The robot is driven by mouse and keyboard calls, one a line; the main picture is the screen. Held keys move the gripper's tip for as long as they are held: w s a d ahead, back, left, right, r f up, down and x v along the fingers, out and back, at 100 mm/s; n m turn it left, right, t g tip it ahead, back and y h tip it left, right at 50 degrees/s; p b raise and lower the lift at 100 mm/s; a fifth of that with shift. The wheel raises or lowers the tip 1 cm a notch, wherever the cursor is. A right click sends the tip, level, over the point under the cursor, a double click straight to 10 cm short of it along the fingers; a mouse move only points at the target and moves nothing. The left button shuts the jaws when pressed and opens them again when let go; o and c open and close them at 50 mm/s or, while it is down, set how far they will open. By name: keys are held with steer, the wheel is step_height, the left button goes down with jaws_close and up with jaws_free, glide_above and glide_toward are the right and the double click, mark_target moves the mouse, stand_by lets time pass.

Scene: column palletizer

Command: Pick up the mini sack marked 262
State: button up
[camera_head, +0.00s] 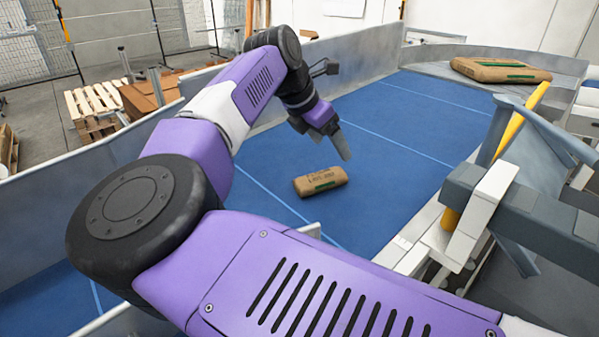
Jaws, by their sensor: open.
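A larger brown sack (500,70) with green marks lies on the grey conveyor at the back right. Grey side walls (365,57) border the blue surface (425,115). A grey beam and yellow post (507,135) stand at right. Wooden pallets (95,104) lie beyond the left wall.

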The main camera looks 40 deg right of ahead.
mark_target(319, 175)
steer(key=shift+m+y, duration=0.6)
steer(key=shift+y, duration=0.2)
steer(key=a, duration=0.1)
steer(key=a+f, duration=0.1)
steer(key=w+a+f, duration=0.1)
steer(key=a, duration=0.1)
steer(key=shift+w+f, duration=0.1)
steer(key=shift+p+x, duration=0.45)
steer(key=shift+x, duration=0.8)
steer(key=shift+w+a+p+x, duration=0.1)
steer(key=shift+p+x, duration=0.45)
steer(key=shift+x, duration=0.75)
steer(key=shift+w+a+p+x, duration=0.15)
steer(key=shift+p+x, duration=0.35)
steer(key=shift+x, duration=0.85)
steer(key=shift+f, duration=0.1)
steer(key=c, duration=1.7)
